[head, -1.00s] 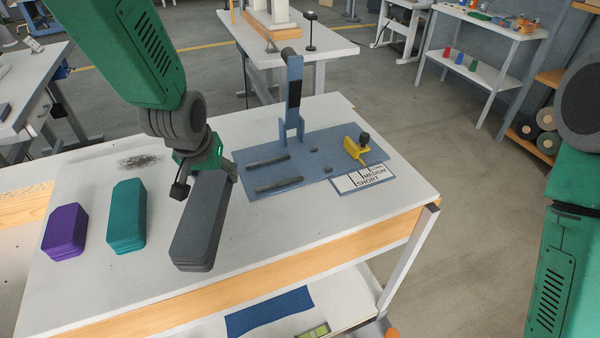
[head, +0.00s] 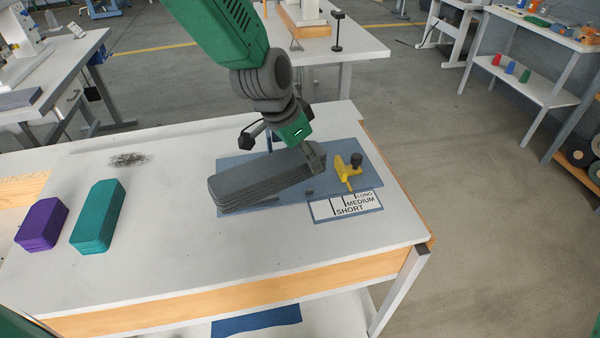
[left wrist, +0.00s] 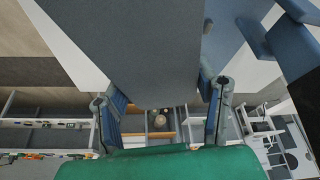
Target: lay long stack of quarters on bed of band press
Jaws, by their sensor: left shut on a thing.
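The long grey stack of quarters (head: 262,180) lies lengthwise over the blue bed of the band press (head: 372,181), its near left end reaching past the bed's left edge. I cannot tell whether it touches the bed. My left gripper (head: 312,155) is shut on the stack's far right end. In the left wrist view the stack (left wrist: 150,45) fills the space between the fingers (left wrist: 163,95). The press's upright arm is mostly hidden behind my gripper and the stack. My right gripper is out of view.
A purple stack (head: 41,224) and a teal stack (head: 98,216) stand at the table's left. A yellow stop with a black knob (head: 346,170) is on the bed's right. A white size card (head: 346,206) lies at the bed's front. The table front (head: 250,260) is clear.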

